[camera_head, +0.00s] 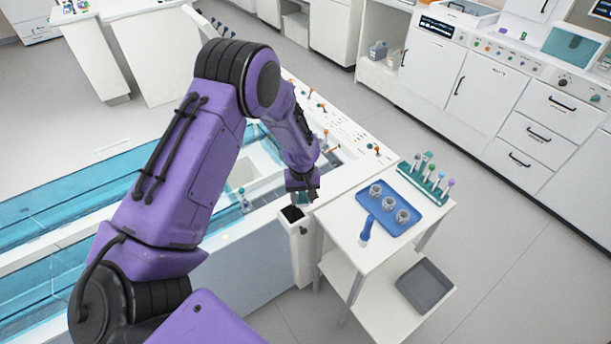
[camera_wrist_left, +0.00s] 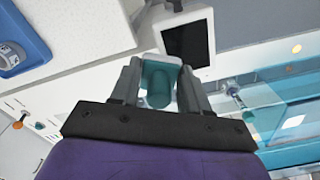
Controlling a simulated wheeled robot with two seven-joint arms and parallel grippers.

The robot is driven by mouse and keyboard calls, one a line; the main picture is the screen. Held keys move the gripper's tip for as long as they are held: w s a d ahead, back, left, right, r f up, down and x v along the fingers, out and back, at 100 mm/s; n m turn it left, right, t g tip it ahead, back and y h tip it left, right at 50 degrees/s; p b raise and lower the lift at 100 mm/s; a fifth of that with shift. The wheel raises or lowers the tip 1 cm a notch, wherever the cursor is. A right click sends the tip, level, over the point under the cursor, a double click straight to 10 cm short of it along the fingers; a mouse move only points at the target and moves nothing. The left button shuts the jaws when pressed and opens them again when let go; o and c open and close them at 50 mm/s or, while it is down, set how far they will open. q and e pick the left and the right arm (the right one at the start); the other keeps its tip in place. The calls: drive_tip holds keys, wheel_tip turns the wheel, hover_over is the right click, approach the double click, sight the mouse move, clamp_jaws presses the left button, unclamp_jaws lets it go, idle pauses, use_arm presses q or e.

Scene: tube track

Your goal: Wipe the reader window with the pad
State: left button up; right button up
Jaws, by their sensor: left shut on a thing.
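The reader is a white post (camera_head: 302,246) at the corner of the track bench, with a dark square window (camera_head: 291,213) on top. The window also shows in the left wrist view (camera_wrist_left: 188,44), black in a white frame. My left gripper (camera_head: 303,196) points down beside the window in the head view. In the left wrist view its fingers (camera_wrist_left: 159,78) are shut on a teal pad (camera_wrist_left: 157,86) with a pale part at its far end. The pad is close to the window's edge; I cannot tell whether it touches the frame. My right gripper is not in view.
A white cart (camera_head: 345,254) stands right of the reader. It bears a blue tray (camera_head: 384,193) with three grey cups, a green tube rack (camera_head: 421,178) and a blue-handled item (camera_head: 367,230). A grey bin (camera_head: 423,286) sits on its lower shelf. Clear teal track channels (camera_head: 60,215) lie left.

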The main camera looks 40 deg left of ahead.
sight(301, 193)
use_arm(q)
drive_tip(key=r+p, duration=0.1)
drive_tip(key=s+r+p, duration=0.1)
drive_tip(key=r, duration=0.1)
drive_tip(key=shift+r, duration=0.15)
drive_tip(key=shift+w+r+p, duration=0.15)
drive_tip(key=shift+r+p, duration=0.15)
drive_tip(key=shift+p, duration=0.2)
drive_tip(key=shift+w+r, duration=0.2)
drive_tip(key=shift+r, duration=0.25)
drive_tip(key=shift+s+r, duration=0.2)
drive_tip(key=shift+r, duration=0.4)
drive_tip(key=shift+w+f, duration=0.1)
